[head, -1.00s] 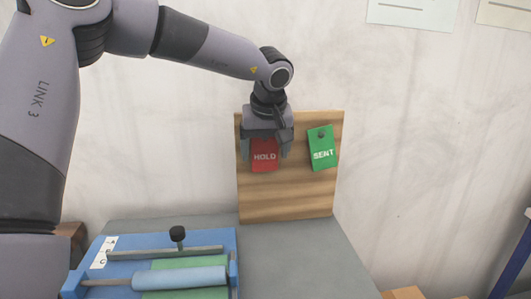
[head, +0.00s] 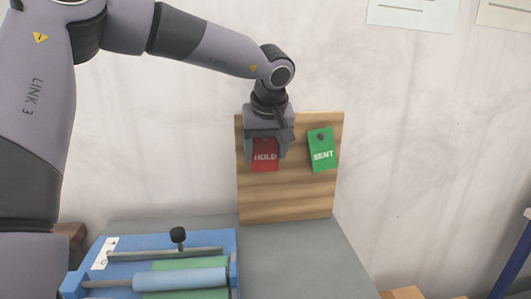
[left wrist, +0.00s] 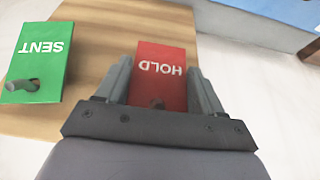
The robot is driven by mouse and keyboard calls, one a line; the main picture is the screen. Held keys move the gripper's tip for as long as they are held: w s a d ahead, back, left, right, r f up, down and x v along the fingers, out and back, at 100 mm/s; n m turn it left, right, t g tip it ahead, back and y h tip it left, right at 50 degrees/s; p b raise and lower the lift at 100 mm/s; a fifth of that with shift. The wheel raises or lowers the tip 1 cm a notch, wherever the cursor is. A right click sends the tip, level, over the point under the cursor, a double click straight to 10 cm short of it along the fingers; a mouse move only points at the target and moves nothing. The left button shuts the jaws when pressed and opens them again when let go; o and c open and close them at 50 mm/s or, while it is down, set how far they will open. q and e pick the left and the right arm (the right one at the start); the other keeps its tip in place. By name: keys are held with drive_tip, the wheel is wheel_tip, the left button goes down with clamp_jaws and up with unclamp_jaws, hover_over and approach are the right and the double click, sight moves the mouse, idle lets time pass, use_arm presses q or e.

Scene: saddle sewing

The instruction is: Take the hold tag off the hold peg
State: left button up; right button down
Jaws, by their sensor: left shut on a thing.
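The red hold tag (head: 265,157), lettered HOLD, is at the left side of the upright wooden board (head: 285,197). My left gripper (head: 266,150) is at the tag from above, with a finger on each side, shut on it. In the left wrist view the hold tag (left wrist: 162,75) sits between the two fingers, its letters upside down. The hold peg is mostly hidden by the gripper; a dark bit of it seems to show at the tag's near end. My right gripper is in neither view.
A green SENT tag (head: 321,151) hangs on its own peg (head: 320,136) to the right on the board. A blue fixture (head: 165,243) with a roller stands at the front left of the grey table (head: 295,262). The table's right part is clear.

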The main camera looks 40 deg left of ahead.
use_arm(q)
drive_tip(key=shift+s+d+r, duration=0.1)
drive_tip(key=shift+s+d, duration=0.05)
drive_tip(key=shift+d, duration=0.1)
drive_tip(key=shift+s+d+r, duration=0.15)
drive_tip(key=shift+s+d, duration=0.35)
drive_tip(key=shift+d, duration=0.1)
idle(0.3)
drive_tip(key=s+d+b, duration=0.2)
drive_tip(key=s+d, duration=0.2)
drive_tip(key=d, duration=0.1)
drive_tip(key=shift+r, duration=0.15)
idle(0.8)
drive_tip(key=shift+a, duration=0.1)
